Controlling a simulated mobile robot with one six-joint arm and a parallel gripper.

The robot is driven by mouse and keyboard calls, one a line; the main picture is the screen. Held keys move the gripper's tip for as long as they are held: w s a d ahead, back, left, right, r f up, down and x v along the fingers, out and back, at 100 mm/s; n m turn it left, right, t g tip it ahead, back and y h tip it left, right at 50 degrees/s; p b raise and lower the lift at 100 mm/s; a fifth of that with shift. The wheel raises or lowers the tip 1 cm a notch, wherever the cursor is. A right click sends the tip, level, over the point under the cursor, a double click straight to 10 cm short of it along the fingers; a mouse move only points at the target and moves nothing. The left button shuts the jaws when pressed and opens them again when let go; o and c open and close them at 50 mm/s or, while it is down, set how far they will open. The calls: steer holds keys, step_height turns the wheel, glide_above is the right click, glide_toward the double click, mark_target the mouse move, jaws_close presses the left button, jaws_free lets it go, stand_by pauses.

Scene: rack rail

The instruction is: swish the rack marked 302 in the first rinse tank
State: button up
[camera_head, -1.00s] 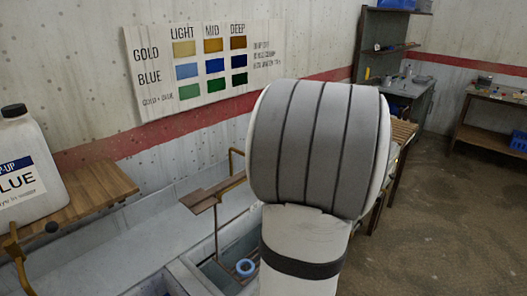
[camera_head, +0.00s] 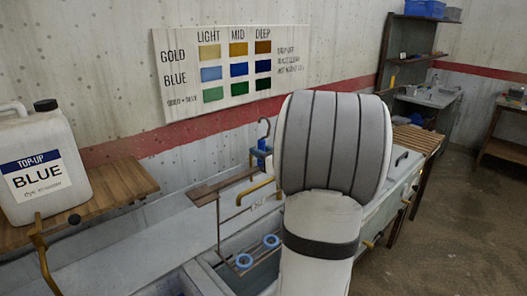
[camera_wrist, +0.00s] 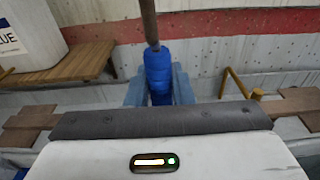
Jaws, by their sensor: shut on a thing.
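My gripper (camera_wrist: 158,88) is shut on the blue grip (camera_wrist: 158,68) of a rack's hanger, one finger on each side. A brown rod rises from the grip. The frame's lower part is over or within a grey tank (camera_head: 205,277); which tank and the depth are unclear.
A white jug marked BLUE (camera_head: 38,165) stands on a wooden shelf (camera_head: 125,185) at left. A colour chart (camera_head: 235,68) hangs on the wall. Brass-coloured pipes or handles stand near the tank edges. A bench and shelving (camera_head: 425,100) are at back right, beyond open floor.

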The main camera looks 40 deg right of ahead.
steer(key=shift+s+r, duration=0.1)
jaws_close()
steer(key=shift+s, duration=0.6)
step_height(320, 180, down, 17)
steer(key=b, duration=1.5)
steer(key=shift+s, duration=0.15)
